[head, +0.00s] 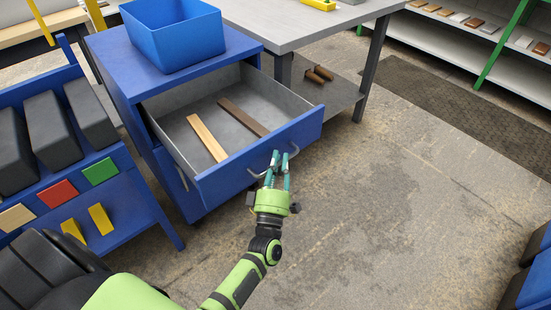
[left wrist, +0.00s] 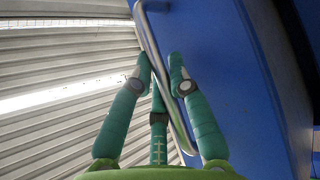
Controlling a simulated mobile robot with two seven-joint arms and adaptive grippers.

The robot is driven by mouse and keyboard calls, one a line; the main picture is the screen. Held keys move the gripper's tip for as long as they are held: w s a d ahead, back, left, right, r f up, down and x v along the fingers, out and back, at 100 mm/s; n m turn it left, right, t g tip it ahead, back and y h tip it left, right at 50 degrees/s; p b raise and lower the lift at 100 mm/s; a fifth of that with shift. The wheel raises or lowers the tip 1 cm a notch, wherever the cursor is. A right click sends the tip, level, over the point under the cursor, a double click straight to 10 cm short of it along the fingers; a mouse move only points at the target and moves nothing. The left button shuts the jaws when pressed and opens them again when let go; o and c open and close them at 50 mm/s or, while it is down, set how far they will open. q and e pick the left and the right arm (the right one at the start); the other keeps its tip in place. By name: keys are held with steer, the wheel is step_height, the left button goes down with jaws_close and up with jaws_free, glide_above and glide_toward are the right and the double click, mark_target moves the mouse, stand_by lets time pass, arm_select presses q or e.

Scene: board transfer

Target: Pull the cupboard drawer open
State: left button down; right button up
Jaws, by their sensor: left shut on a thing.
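The blue cupboard (head: 110,62) stands left of centre in the head view. Its top drawer (head: 308,130) is pulled well out, and I can see into its grey inside. A light wooden strip (head: 206,138) and a dark brown strip (head: 243,117) lie apart on the drawer floor. A silver bar handle (head: 256,175) runs along the drawer front, and it also shows in the left wrist view (left wrist: 153,50). My left gripper (head: 281,160) is at the drawer front, its fingers shut on the handle. My right gripper is not in view.
A blue bin (head: 178,38) stands on the cupboard top. A grey table (head: 300,22) is behind the drawer. A blue rack (head: 150,205) with dark bins is at left. The concrete floor (head: 400,220) is clear at right.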

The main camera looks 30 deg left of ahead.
arm_select(q)
steer(key=c, duration=1.4)
jaws_free()
steer(key=v, duration=1.2)
